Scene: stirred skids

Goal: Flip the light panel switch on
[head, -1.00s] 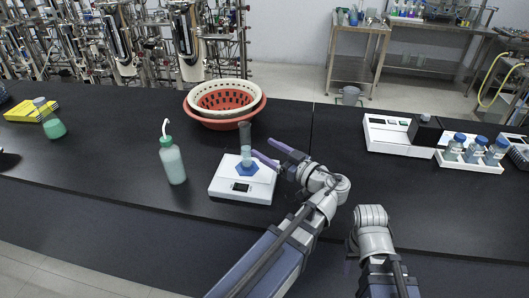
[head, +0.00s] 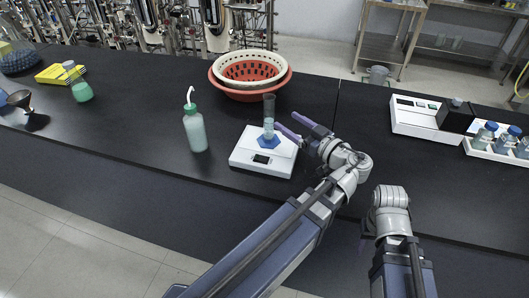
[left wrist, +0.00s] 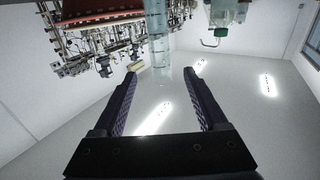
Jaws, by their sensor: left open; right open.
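I can make out no light panel switch in either view. My left gripper (head: 286,122) is open and empty. Its purple fingers point left toward a clear cylinder (head: 269,105) with a blue foot, upright on a white scale (head: 245,160). In the left wrist view, both fingers (left wrist: 166,72) are spread apart, and the cylinder (left wrist: 157,35) appears beyond their tips. My right arm hangs over the bench's front edge. Only a dark sliver of my right gripper (head: 364,240) shows beside the wrist; the rest is hidden.
A green-capped wash bottle (head: 195,130) stands left of the scale. Red and white baskets (head: 250,90) are behind it. A white instrument (head: 415,122) and a bottle rack (head: 485,152) are at the right. A flask (head: 82,92) stands at the far left. The black bench's front left is clear.

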